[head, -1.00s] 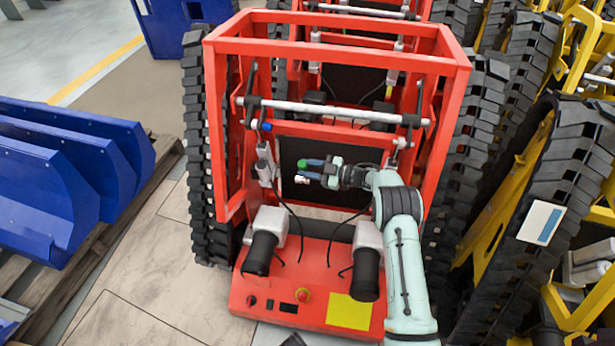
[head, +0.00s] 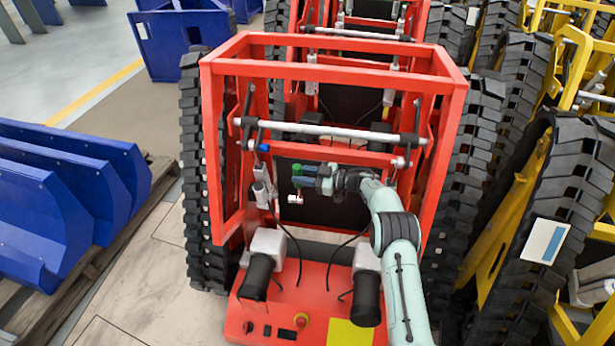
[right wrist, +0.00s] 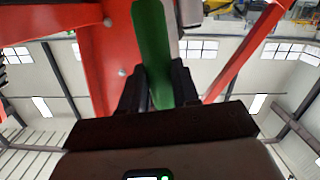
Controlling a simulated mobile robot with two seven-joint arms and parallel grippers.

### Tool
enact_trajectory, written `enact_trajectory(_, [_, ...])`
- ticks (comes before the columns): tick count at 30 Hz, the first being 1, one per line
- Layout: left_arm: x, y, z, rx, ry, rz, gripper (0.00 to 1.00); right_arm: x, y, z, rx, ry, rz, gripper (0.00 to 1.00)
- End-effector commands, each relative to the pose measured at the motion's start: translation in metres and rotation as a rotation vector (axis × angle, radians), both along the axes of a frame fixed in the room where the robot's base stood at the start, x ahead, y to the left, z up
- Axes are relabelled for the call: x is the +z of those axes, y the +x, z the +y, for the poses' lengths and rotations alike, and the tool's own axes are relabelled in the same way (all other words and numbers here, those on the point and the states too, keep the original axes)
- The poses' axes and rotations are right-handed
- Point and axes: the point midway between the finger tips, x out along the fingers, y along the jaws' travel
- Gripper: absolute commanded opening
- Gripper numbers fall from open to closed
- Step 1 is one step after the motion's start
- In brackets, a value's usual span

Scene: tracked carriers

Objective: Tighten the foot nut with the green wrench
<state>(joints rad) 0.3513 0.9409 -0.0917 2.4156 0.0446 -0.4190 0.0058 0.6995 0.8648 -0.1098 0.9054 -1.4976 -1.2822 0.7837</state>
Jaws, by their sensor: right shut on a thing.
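My right gripper (head: 309,176) is shut on the green wrench (head: 297,171), inside the red carrier's frame. The wrench also shows in the right wrist view (right wrist: 152,45), where its green shaft runs up from between the dark fingers (right wrist: 159,90). In the head view a small pale piece (head: 295,199) with a reddish part sits just below the wrench. I cannot tell whether it is the foot nut, and I see no nut clearly elsewhere. My left gripper is not in view.
The red carrier (head: 330,70) has upright posts, a grey cross tube (head: 330,132) and black tracks (head: 462,170) around my arm. Silver cylinders (head: 262,190) and cables are close by. Yellow carriers (head: 505,215) stand right; blue panels (head: 70,190) lie left on a pallet.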

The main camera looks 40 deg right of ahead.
Motion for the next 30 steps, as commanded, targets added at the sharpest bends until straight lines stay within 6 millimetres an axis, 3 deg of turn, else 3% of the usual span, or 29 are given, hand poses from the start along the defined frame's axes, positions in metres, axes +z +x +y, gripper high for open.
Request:
enact_trajectory(5, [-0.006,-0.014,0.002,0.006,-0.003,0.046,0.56,0.000,0.020,0.016,0.003,-0.004,-0.007,0.00])
enact_trajectory(23, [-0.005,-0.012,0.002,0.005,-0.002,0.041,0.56,-0.034,-0.025,0.074,0.000,-0.393,-0.283,0.00])
enact_trajectory(30, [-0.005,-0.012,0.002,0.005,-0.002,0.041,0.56,-0.065,-0.038,0.093,0.001,-0.580,-0.416,0.00])
